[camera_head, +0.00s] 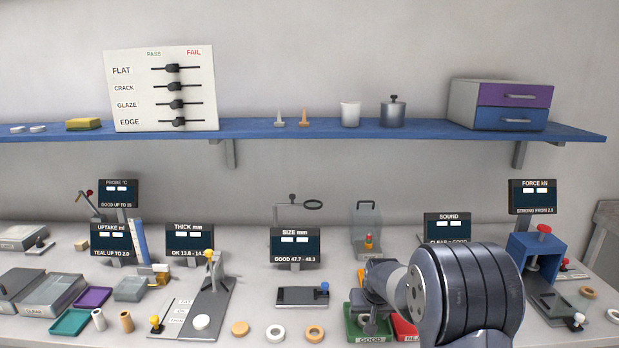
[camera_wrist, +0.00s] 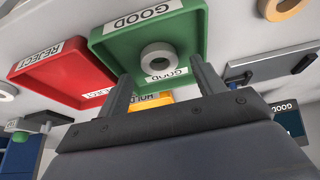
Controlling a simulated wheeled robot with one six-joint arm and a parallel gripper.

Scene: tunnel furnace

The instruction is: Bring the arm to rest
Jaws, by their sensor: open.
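My gripper (camera_wrist: 160,70) is open, with its two fingers apart and nothing held between them. In the wrist view, the green GOOD tray (camera_wrist: 114,52) lies just beyond the fingertips, with a white ring (camera_wrist: 146,57) in it. In the head view, my gripper (camera_head: 371,302) hangs low above the green tray (camera_head: 352,327) at the lower middle right. My arm hides much of that area, and the ring in the tray cannot be made out there.
A red REJECT tray (camera_head: 405,328) stands beside the green one. A size gauge plate (camera_head: 302,297) is to its left, with several loose rings in front. A blue press (camera_head: 550,248) stands at the right. A blue shelf (camera_head: 320,128) spans the wall above.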

